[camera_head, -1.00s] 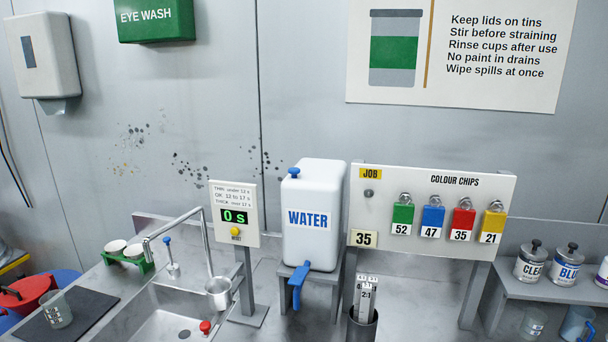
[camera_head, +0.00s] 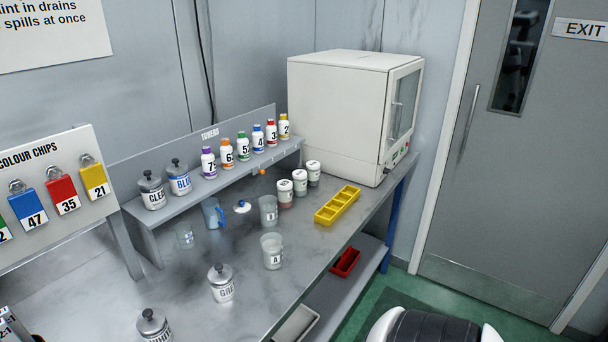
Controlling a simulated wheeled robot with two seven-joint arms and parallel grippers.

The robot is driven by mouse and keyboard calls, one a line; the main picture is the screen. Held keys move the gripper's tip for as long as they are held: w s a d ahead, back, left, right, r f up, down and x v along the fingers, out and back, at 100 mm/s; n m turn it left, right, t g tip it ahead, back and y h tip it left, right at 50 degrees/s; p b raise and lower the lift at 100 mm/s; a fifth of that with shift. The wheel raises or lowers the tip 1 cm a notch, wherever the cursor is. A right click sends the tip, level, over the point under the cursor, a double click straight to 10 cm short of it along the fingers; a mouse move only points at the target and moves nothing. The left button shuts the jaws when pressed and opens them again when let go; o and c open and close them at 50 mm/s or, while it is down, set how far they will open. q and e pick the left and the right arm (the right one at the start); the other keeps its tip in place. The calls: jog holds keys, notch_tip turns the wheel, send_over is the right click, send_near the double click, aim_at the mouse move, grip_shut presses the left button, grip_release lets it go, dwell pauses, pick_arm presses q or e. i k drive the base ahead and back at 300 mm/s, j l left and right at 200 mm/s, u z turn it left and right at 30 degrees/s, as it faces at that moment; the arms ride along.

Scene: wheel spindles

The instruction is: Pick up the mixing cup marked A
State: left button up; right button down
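The mixing cup marked A (camera_head: 272,251) stands upright on the grey metal bench (camera_head: 245,315), right of the middle of its depth. It is clear to whitish, and its black A label faces me. Another clear cup (camera_head: 268,211) with a label I cannot read stands just behind it. Neither of my grippers shows in the head view.
A grey-lidded tin (camera_head: 221,284) stands left of cup A, with another (camera_head: 154,327) nearer. A blue-handled jug (camera_head: 213,214), small white-lidded pots (camera_head: 284,194) and a yellow tray (camera_head: 338,205) surround it behind and right. A shelf (camera_head: 185,203) and white cabinet (camera_head: 345,110) stand behind.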

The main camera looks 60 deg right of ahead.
aim_at(272, 244)
jog(key=k+j+z, duration=0.1)
jog(key=z, duration=1.5)
jog(key=j+u, duration=0.15)
